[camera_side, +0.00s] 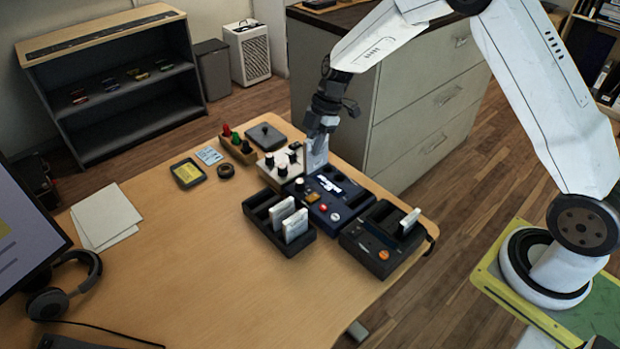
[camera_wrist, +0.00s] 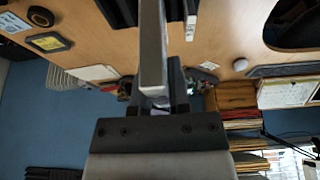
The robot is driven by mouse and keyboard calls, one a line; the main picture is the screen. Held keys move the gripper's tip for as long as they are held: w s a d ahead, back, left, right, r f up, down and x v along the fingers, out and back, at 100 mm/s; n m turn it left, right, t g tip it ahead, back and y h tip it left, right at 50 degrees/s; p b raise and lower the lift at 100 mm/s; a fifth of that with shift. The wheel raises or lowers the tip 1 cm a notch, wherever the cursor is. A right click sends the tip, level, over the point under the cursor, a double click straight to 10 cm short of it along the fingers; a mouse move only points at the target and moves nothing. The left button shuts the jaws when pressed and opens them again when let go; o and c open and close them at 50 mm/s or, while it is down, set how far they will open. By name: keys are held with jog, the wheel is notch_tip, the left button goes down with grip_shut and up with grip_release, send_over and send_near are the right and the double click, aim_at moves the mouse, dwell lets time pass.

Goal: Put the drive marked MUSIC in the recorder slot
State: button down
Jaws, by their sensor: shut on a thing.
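My gripper (camera_side: 318,140) is shut on a pale, flat drive (camera_side: 316,159), held upright above the back of the dark blue device. In the wrist view the held drive (camera_wrist: 152,45) shows edge-on between the fingers, and its marking cannot be read. Two white drives (camera_side: 295,225) stand in the black divided tray (camera_side: 262,230); their markings are too small to read. Another white drive (camera_side: 410,219) stands in a black device (camera_side: 364,250) with an orange button. The dark blue device (camera_side: 345,209) has a red button and a white label. Which device is the recorder I cannot tell.
A white box with black knobs (camera_side: 270,176), a row of coloured knobs (camera_side: 237,148) and a dark lidded box (camera_side: 266,138) stand close behind. Headphones (camera_side: 68,287) and paper sheets (camera_side: 105,215) lie left. The desk's middle and front are clear.

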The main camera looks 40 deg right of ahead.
jog(key=s+d, duration=0.9)
notch_tip(320, 180, down, 8)
jog(key=shift+w, duration=0.35)
jog(key=shift+a+f, duration=0.1)
jog(key=shift+f, duration=2.75)
jog(key=shift+f, duration=0.65)
jog(key=c, duration=0.9)
grip_release()
jog(key=shift+r, duration=0.1)
jog(key=shift+v, duration=5.4)
